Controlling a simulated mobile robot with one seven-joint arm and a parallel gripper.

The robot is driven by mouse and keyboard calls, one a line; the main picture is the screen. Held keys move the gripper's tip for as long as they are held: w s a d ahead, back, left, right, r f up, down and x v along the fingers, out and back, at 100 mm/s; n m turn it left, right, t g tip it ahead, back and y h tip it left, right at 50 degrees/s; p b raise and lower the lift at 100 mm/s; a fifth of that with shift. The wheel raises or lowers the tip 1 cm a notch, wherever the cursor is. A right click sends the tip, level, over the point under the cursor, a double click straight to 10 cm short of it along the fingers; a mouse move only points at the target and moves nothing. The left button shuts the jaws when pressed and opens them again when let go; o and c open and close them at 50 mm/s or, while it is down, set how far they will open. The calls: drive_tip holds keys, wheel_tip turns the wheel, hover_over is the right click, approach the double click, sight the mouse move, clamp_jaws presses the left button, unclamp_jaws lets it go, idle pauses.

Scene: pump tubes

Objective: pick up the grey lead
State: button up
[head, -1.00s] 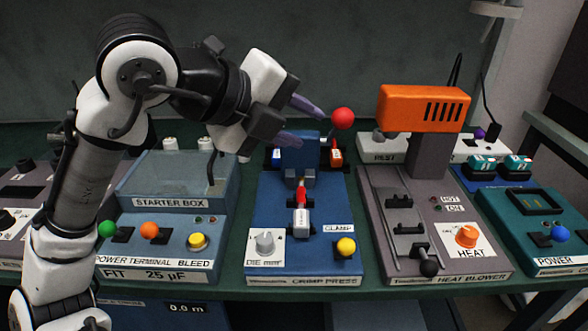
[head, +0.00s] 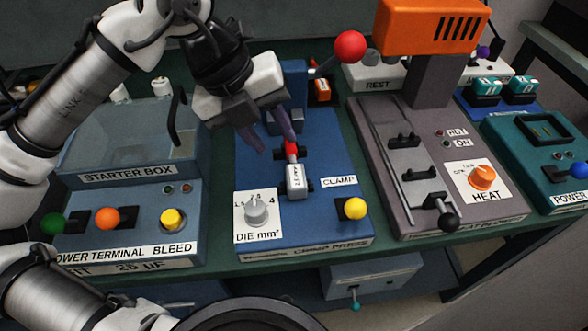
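A small light-grey labelled piece (head: 296,181) with a red end (head: 291,149) lies on the blue crimp press (head: 335,222). It seems to be the grey lead, though I cannot be sure. My gripper (head: 272,146) points down over the press, just behind and left of the red end. Its two purple fingers are spread apart with nothing seen between them. The right finger overlaps the area by the red end in the picture; I cannot tell whether it touches. The back of the press is partly hidden by my gripper.
The press lever's red ball (head: 350,47) stands right of my gripper. The starter box (head: 128,165) is on the left, with a dark bent rod or cable (head: 173,112) on it. The heat blower (head: 430,25) rises on the right. A yellow clamp knob (head: 355,208) is at the press front.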

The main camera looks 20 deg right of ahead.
sight(292, 161)
drive_tip(key=shift+w+x, duration=0.15)
drive_tip(key=shift+x, duration=1.5)
drive_tip(key=shift+w+x, duration=0.15)
drive_tip(key=shift+x, duration=1.5)
drive_tip(key=shift+d, duration=0.15)
clamp_jaws()
